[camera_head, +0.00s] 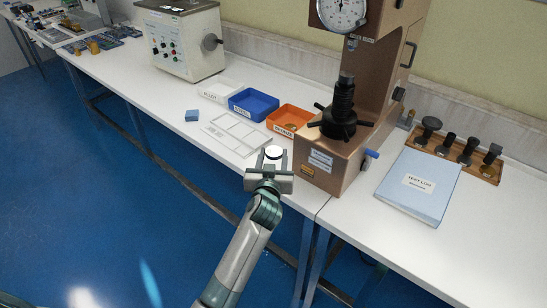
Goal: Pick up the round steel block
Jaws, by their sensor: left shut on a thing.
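The round steel block (273,152) is a small, bright, pale disc near the front edge of the white table. My left gripper (271,162) comes in from the bottom of the view and is shut on the block. The fingers are small in this view, and the gripper body hides the near side of the block. I cannot tell whether the block touches the table. My right gripper is not in view.
A brown hardness tester (335,165) stands just right of the gripper. Behind are an orange bin (287,118), a blue bin (253,104) and a white tray (218,91). A blue log book (420,184) lies right.

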